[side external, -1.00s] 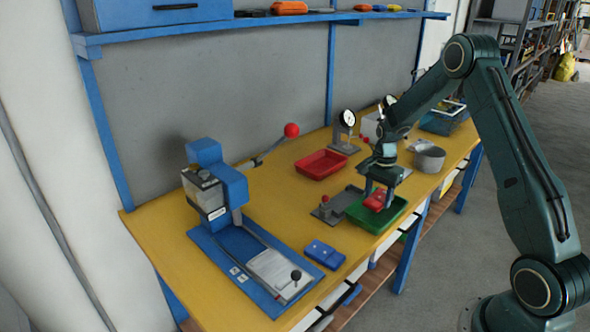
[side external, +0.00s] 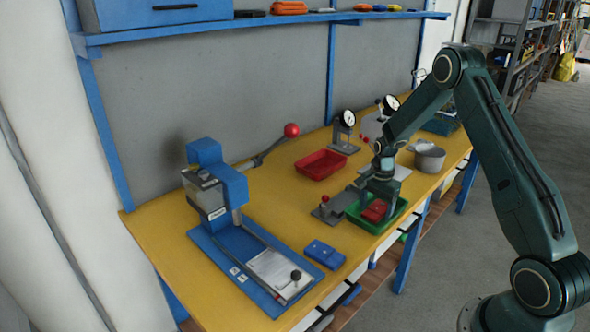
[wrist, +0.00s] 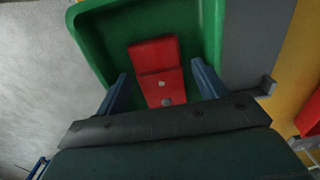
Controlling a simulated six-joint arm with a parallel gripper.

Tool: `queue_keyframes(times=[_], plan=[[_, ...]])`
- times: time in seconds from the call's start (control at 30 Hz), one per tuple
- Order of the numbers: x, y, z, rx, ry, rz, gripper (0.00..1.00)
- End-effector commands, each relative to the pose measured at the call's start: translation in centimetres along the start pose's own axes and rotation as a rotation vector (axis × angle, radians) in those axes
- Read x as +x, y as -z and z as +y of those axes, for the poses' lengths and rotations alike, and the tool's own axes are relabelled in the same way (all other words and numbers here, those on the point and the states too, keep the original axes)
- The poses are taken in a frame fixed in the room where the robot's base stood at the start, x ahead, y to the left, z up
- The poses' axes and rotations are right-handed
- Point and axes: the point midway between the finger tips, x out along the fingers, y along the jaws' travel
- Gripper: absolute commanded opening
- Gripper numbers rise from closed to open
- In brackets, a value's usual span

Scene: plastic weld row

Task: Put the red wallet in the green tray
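The red wallet (side external: 375,211) lies inside the green tray (side external: 357,223), low down near its floor. In the wrist view the wallet (wrist: 156,55) shows two pale round studs, and its near end is hidden by my gripper. The green tray (wrist: 100,45) surrounds it there. My gripper (side external: 378,206) reaches down into the tray over the wallet. In the wrist view its fingers (wrist: 160,75) stand apart on either side of the wallet, with a gap on both sides, so it is open.
A grey fixture with a red knob (side external: 325,207) stands against the tray's left side. A blue wallet (side external: 325,254) lies in front, a red tray (side external: 321,165) behind. A blue press (side external: 215,185) stands left, a grey round pot (side external: 430,159) right.

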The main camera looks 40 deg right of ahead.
Motion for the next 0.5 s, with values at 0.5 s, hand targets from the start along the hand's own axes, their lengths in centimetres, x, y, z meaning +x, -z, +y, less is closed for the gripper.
queue_keyframes(times=[0.5], plan=[[-0.84, 0.02, -0.02, 0.0, 0.001, 0.0, 0.72]])
